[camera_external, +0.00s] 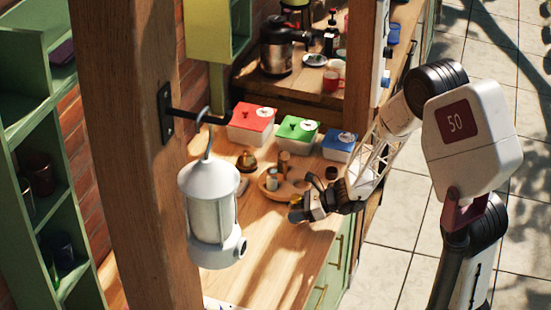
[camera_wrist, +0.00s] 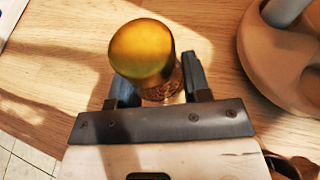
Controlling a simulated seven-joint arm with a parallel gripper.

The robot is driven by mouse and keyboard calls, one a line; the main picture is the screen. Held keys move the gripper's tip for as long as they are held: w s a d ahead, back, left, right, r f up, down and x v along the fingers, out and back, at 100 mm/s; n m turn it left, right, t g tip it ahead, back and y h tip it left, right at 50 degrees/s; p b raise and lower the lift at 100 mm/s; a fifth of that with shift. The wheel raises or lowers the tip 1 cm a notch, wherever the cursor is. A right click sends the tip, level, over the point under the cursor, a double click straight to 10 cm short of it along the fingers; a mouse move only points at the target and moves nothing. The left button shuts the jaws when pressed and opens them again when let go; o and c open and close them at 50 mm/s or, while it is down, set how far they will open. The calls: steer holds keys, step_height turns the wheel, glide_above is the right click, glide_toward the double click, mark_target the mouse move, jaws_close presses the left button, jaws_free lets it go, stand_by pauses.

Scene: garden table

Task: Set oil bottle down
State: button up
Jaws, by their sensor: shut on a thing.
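The oil bottle has a round golden cap (camera_wrist: 141,50) in the wrist view, with a brownish patterned body below it. My gripper (camera_wrist: 154,88) is shut on the bottle, one dark finger on each side of it. The bottle looks upright over the wooden counter; I cannot tell whether its base touches the wood. In the external view my gripper (camera_external: 302,208) is low over the counter, near the front of a round wooden tray (camera_external: 270,187). A small yellowish spot at the fingers there may be the bottle; most of it is hidden.
The tray's rim lies close on the right in the wrist view (camera_wrist: 250,50), holding small containers. Red (camera_external: 252,122), green (camera_external: 297,131) and blue (camera_external: 340,145) lidded boxes stand behind it. A white lantern (camera_external: 212,210) hangs in the foreground. Bare counter (camera_external: 270,255) lies in front of my gripper.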

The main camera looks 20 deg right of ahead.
steer(key=shift+f, duration=0.9)
steer(key=shift+f, duration=0.1)
steer(key=o, duration=1)
steer(key=shift+c, duration=0.2)
steer(key=shift+v, duration=6)
